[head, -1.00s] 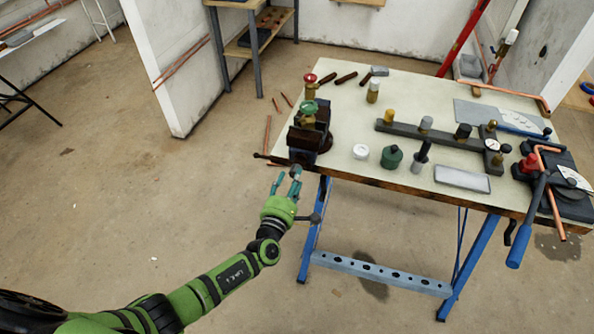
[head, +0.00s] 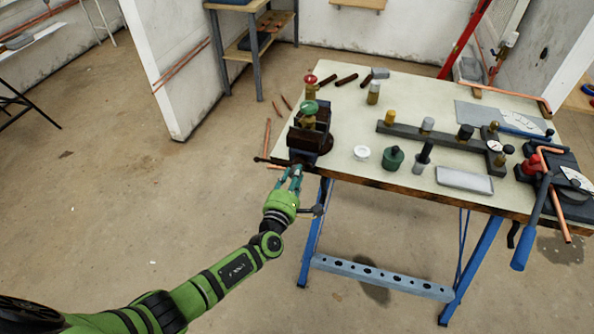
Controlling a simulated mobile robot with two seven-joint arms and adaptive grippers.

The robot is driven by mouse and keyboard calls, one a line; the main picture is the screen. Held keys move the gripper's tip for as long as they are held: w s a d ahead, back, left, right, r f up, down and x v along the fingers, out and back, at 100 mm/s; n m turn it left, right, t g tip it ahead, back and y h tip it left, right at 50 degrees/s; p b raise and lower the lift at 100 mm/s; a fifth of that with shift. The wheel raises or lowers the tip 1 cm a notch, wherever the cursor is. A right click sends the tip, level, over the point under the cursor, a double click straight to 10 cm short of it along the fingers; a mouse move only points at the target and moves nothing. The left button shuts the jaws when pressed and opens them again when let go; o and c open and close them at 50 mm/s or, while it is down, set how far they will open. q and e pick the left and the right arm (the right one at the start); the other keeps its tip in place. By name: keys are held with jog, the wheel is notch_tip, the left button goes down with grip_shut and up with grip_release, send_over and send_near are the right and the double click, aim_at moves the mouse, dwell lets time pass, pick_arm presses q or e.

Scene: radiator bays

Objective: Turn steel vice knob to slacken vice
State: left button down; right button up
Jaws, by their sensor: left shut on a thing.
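The dark vice (head: 309,139) stands at the near left corner of the workbench. A valve with a green cap is held upright between its jaws. The thin dark bar (head: 268,161) of the vice sticks out to the left at its front. My left gripper (head: 292,174) is at the front of the vice, just below the bar, with its fingers shut on the steel vice knob. The fingers hide most of the knob. My right gripper is not in view.
The workbench (head: 350,115) carries a red-topped valve (head: 310,84), a white round part (head: 361,153), a green-grey pot (head: 393,158) and a long dark manifold bar (head: 415,137). A blue bench leg (head: 313,240) stands right of my forearm. The floor at left is clear.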

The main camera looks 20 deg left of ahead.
pick_arm(q)
jog(key=n+b, duration=0.5)
jog(key=n, duration=1)
jog(key=n+b, duration=0.5)
jog(key=n, duration=0.9)
jog(key=shift+r+n+b, duration=0.2)
jog(key=shift+n+b, duration=0.2)
jog(key=c, duration=1.1)
grip_release()
jog(key=shift+w+f, duration=0.1)
